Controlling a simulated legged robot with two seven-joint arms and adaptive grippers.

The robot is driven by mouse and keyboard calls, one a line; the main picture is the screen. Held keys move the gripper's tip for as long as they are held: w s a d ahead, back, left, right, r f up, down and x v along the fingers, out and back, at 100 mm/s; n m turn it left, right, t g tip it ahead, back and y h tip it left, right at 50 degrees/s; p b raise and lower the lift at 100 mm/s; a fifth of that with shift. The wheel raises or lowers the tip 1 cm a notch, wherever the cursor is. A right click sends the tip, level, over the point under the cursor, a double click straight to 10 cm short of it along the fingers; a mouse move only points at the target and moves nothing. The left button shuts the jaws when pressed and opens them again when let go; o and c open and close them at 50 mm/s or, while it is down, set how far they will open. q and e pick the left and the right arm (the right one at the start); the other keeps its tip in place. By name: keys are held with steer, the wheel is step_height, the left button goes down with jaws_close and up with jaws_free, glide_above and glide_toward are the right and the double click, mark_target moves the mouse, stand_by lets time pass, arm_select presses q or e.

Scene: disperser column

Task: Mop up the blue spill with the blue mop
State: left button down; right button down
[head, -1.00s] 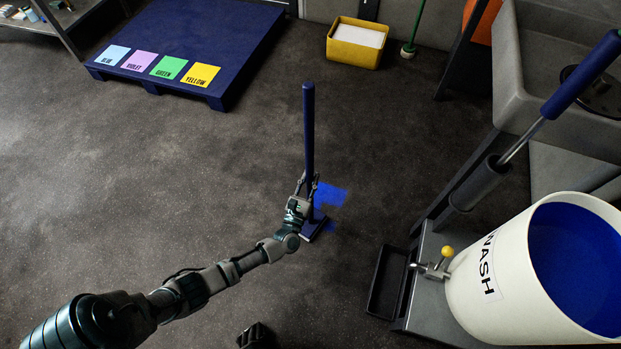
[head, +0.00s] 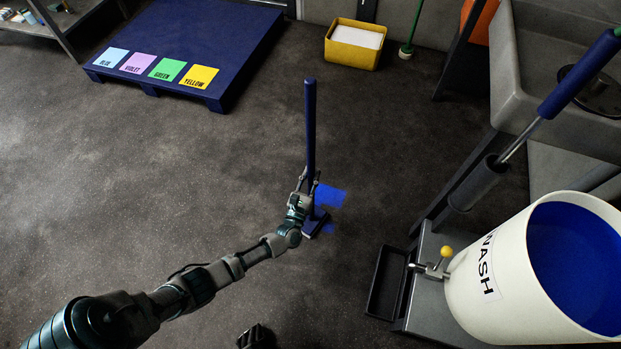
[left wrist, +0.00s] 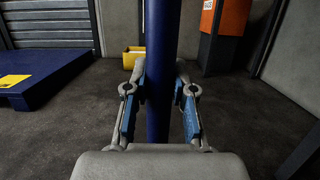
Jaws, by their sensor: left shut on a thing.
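The blue mop (head: 310,130) stands nearly upright, its dark blue handle rising above my left gripper (head: 307,190). Its flat head (head: 314,224) is low at the floor, just below the gripper. In the left wrist view, the handle (left wrist: 162,70) runs between the two blue-padded fingers of my left gripper (left wrist: 161,100), which is shut on it. The blue spill (head: 330,196) is a bright patch on the floor right beside the handle, with a smaller blue bit near the mop head's right edge. The gripper and mop hide part of this area.
A blue pallet (head: 190,40) with colour labels is at upper left, a yellow bin (head: 354,44) at the back. Floor at left is clear.

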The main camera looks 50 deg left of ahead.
arm_select(q)
steer(key=shift+w+a+r, duration=0.2)
steer(key=shift+w+r, duration=0.05)
steer(key=shift+w, duration=0.2)
steer(key=shift+w+a, duration=0.1)
steer(key=shift+w, duration=0.05)
steer(key=shift+w+a+f, duration=0.1)
steer(key=shift+w+a, duration=0.4)
steer(key=shift+w, duration=0.35)
steer(key=shift+w+a+f, duration=0.1)
steer(key=shift+w+a, duration=0.4)
steer(key=shift+w, duration=0.3)
steer(key=shift+w+a, duration=0.5)
steer(key=shift+w, duration=0.5)
